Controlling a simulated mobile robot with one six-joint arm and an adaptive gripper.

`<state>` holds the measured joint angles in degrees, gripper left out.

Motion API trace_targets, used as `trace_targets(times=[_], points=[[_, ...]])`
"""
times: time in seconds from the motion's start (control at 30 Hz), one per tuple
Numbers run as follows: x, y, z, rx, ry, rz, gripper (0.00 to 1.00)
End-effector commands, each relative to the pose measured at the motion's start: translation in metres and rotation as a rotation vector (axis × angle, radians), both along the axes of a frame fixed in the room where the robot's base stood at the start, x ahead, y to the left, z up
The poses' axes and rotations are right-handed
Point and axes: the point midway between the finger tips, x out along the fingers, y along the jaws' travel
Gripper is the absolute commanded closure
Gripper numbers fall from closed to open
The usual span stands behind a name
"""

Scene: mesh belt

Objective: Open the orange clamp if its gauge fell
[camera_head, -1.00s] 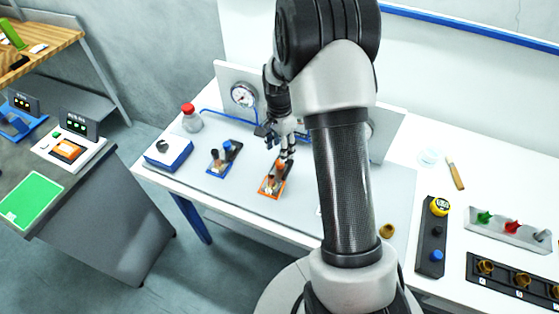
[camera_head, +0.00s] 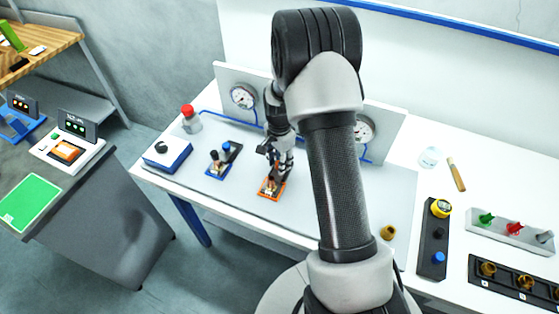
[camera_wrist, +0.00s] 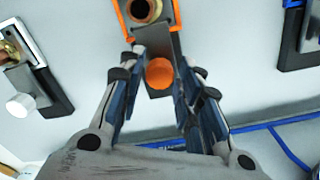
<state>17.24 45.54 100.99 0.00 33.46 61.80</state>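The orange clamp (camera_head: 272,189) lies on the grey mat in the head view, orange-framed, with a brass round part. In the wrist view its frame (camera_wrist: 121,20) is at the top and its round orange knob (camera_wrist: 159,74) sits on a dark lever. My gripper (camera_wrist: 161,62) is open, with one finger on each side of the knob; whether either touches it I cannot tell. In the head view my gripper (camera_head: 277,163) covers the clamp's rear part. A left gauge (camera_head: 243,96) and a right gauge (camera_head: 364,130), partly behind my arm, are on the back panel; their needles are too small to read.
A blue clamp (camera_head: 217,168) stands left of the orange one. A white-framed clamp with a white knob (camera_wrist: 20,105) shows at left in the wrist view; my arm hides it in the head view. A blue box (camera_head: 167,153) and a red-topped item (camera_head: 190,120) stand farther left.

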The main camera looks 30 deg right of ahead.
Motion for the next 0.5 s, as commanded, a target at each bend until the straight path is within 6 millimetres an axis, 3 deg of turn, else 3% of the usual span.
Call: trace_targets(times=[0.4,0.5], points=[[0.0,0.0,0.0002,0.0,0.0,0.0,0.99],[0.0,0.0,0.0002,0.0,0.0,0.0,1.0]])
